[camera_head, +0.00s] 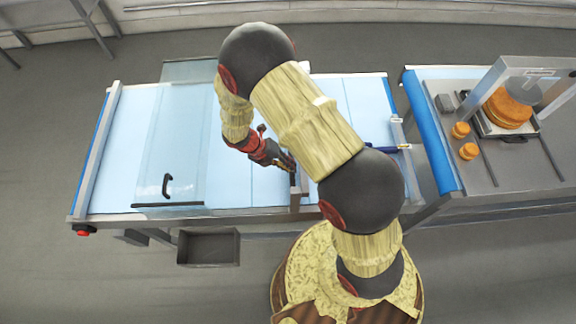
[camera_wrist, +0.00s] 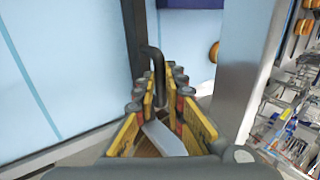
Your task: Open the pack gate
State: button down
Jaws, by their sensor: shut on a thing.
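My gripper (camera_head: 292,166) is at the front edge of the light-blue bench, beside a short grey post. In the wrist view its yellow-padded fingers (camera_wrist: 162,108) are shut around a black bent handle (camera_wrist: 156,68). The handle joins a dark upright bar (camera_wrist: 134,45) at the edge of a light-blue surface. I take this to be the pack gate; most of it is hidden by my arm in the head view. A clear panel with its own black handle (camera_head: 167,186) covers the left part of the bench.
A grey upright (camera_wrist: 240,75) stands close right of my fingers. At the right, a second bench has a blue roller (camera_head: 430,133), orange rounds (camera_head: 466,151) and a grey frame (camera_head: 541,67). A dark bin (camera_head: 208,247) hangs below the front edge. A red button (camera_head: 83,233) sits at the front-left corner.

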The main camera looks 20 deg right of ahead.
notch_tip(320, 180, up, 4)
jog(key=p, duration=0.2)
jog(key=shift+f+p, duration=0.25)
jog(key=shift+p, duration=0.1)
jog(key=c, duration=1.9)
grip_release()
jog(key=shift+o, duration=0.3)
jog(key=shift+f, duration=0.1)
